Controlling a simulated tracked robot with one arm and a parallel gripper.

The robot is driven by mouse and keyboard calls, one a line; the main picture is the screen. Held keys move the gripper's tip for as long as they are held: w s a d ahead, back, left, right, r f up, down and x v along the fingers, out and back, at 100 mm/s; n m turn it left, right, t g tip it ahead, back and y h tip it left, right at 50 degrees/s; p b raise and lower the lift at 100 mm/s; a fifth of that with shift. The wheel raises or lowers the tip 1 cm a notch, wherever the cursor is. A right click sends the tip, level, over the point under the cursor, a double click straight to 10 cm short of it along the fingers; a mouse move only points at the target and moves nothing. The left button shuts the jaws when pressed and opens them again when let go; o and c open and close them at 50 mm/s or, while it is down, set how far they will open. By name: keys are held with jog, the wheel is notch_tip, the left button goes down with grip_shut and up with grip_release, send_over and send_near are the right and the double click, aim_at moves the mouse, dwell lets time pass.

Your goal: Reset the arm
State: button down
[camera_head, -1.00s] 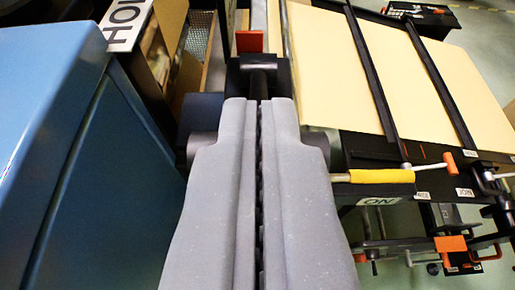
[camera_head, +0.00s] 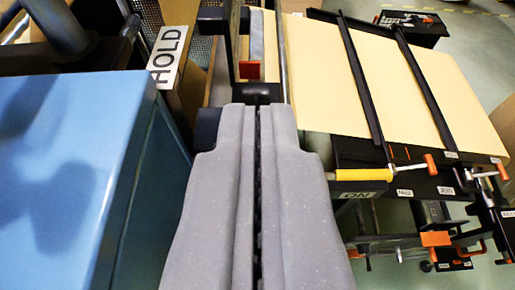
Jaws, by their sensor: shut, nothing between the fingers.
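My gripper (camera_head: 258,112) shows in the lower middle of the head view, its two grey fingers side by side and pointing up the picture. It is shut, with only a thin dark seam between the fingers, and holds nothing. It is over the machine, between the blue cabinet (camera_head: 70,150) on the left and the tan kraft paper sheet (camera_head: 400,80) on the right. Whether the fingertips touch anything behind them cannot be told.
A yellow-gripped lever (camera_head: 350,175) by an ON label (camera_head: 358,195) sits close to the right of the fingers. A HOLD sign (camera_head: 167,57) stands at upper left. A red tab (camera_head: 249,69) is ahead. Orange-ended handles (camera_head: 431,165) are at right.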

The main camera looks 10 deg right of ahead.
jog(key=d+v, duration=0.1)
jog(key=v, duration=0.5)
jog(key=s+d+r+n+t+y+b, duration=0.1)
jog(key=s+d+b, duration=0.3)
jog(key=s+d, duration=0.6)
jog(key=d+y, duration=0.1)
jog(key=d, duration=0.2)
jog(key=shift+r+n+t+b, duration=0.2)
jog(key=shift+n+t+b, duration=0.1)
jog(key=shift+n+t, duration=0.1)
